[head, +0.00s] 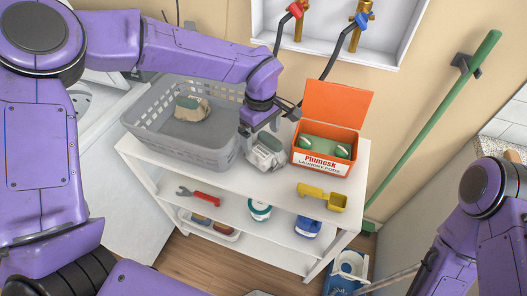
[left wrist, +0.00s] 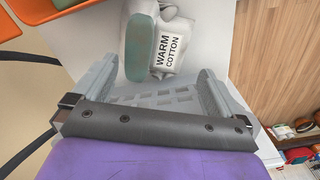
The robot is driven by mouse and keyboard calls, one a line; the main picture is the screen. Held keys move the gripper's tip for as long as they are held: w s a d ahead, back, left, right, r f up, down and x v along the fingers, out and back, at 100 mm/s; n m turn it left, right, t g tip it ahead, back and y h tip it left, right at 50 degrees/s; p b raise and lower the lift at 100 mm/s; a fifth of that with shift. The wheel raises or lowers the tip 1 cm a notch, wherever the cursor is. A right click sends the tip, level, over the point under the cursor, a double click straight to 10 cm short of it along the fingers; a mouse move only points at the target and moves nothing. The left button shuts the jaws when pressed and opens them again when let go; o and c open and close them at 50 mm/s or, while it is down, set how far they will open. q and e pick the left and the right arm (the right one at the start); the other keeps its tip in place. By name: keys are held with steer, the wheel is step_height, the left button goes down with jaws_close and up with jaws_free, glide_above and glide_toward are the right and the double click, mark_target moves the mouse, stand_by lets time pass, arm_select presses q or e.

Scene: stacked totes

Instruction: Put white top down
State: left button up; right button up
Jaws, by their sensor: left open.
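A white item with a green face (head: 265,152) is on the white shelf top between the grey basket and the orange box. No separate white top can be made out, and I cannot tell if this is it. In the left wrist view the item (left wrist: 172,45) carries the words "WARM COTTON". My left gripper (head: 266,130) is directly over it, with its fingers apart. In the left wrist view the left gripper (left wrist: 160,72) is open, and the item shows beyond and between the fingertips. Of my right arm, only part shows at the lower right, and its fingers are unclear.
A grey basket (head: 155,132) holds a tan and green item (head: 193,108). An open orange box (head: 316,163) of laundry pods stands to the right. A green pole (head: 440,120) leans on the wall.

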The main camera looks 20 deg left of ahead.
mark_target(263, 150)
arm_select(q)
steer(key=f, duration=0.2)
steer(key=f+p, duration=0.1)
steer(key=f, duration=0.2)
steer(key=shift+w+d, duration=0.15)
steer(key=shift+d, duration=0.05)
steer(key=shift+r, duration=0.1)
steer(key=c, duration=1.3)
